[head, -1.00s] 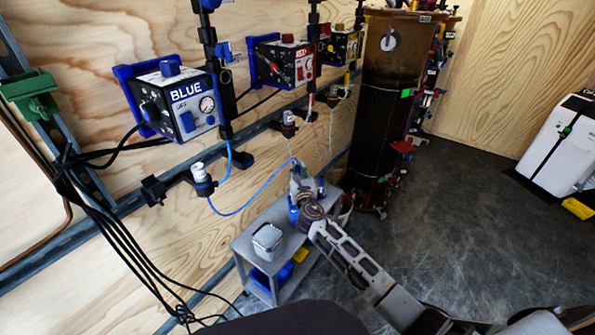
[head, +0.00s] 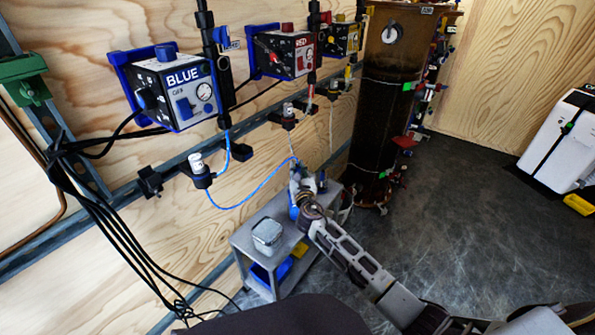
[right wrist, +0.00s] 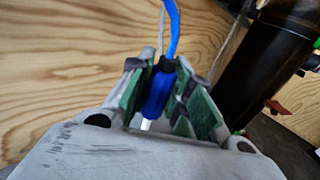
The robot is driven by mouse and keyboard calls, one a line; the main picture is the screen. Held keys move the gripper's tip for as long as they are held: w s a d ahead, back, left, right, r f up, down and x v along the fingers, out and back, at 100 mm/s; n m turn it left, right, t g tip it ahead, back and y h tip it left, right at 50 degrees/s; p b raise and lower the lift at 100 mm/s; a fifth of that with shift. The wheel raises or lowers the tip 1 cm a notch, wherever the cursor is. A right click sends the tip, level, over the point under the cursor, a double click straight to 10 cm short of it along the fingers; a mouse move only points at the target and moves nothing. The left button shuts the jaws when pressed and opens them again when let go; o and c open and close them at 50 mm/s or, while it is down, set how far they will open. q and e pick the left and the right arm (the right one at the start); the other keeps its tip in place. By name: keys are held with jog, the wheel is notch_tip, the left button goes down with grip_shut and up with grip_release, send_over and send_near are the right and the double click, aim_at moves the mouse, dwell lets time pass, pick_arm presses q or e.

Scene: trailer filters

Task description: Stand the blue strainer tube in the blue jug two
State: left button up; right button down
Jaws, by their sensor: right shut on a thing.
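The blue strainer tube (right wrist: 157,92) shows in the right wrist view as a blue cylinder with a black cap and a white lower end. It hangs upright between the green pads of my right gripper (right wrist: 160,88), which is shut on it. A blue hose (head: 250,195) runs from it to the wall fitting. In the head view my right gripper (head: 299,180) is over the back of the grey cart. Blue surfaces (head: 293,208) show beside and under it, partly hidden; I cannot tell which is jug two, or whether the tube's end is inside one. My left gripper is out of view.
The grey cart (head: 250,250) carries a clear square tub (head: 267,234) at its front, with blue and yellow items on its lower shelf. The BLUE box (head: 175,88) is on the wall above. A dark column (head: 385,110) stands behind right of the cart.

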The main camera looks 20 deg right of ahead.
jog(key=shift+f+b, duration=0.65)
jog(key=shift+f, duration=0.2)
dwell(1.3)
jog(key=c, duration=1.2)
grip_release()
jog(key=shift+c, duration=0.2)
jog(key=shift+s, duration=0.15)
jog(key=s+a, duration=0.1)
jog(key=s, duration=1)
jog(key=shift+s+a, duration=0.25)
jog(key=shift+s, duration=0.1)
